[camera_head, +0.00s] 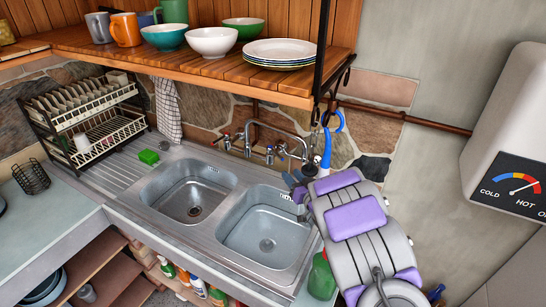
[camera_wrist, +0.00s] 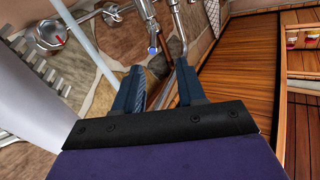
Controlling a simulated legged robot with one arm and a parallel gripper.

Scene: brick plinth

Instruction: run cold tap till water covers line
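The chrome mixer tap (camera_head: 268,135) stands behind the two-basin steel sink, and no water stream shows. The left basin (camera_head: 185,190) and right basin (camera_head: 262,235) look empty, with drains visible. My gripper (camera_head: 294,187) is over the right basin's back right corner. In the wrist view its two blue fingers (camera_wrist: 160,88) are apart with nothing held. A tap handle with a blue dot (camera_wrist: 153,50) shows just beyond them, and a red-marked chrome knob (camera_wrist: 50,35) at upper left.
A wooden shelf (camera_head: 190,62) with bowls, mugs and plates overhangs the sink's back. A dish rack (camera_head: 90,115) and green sponge (camera_head: 148,157) are left. Blue-handled tools (camera_head: 327,143) hang close to my arm. A white water heater (camera_head: 515,125) is at right.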

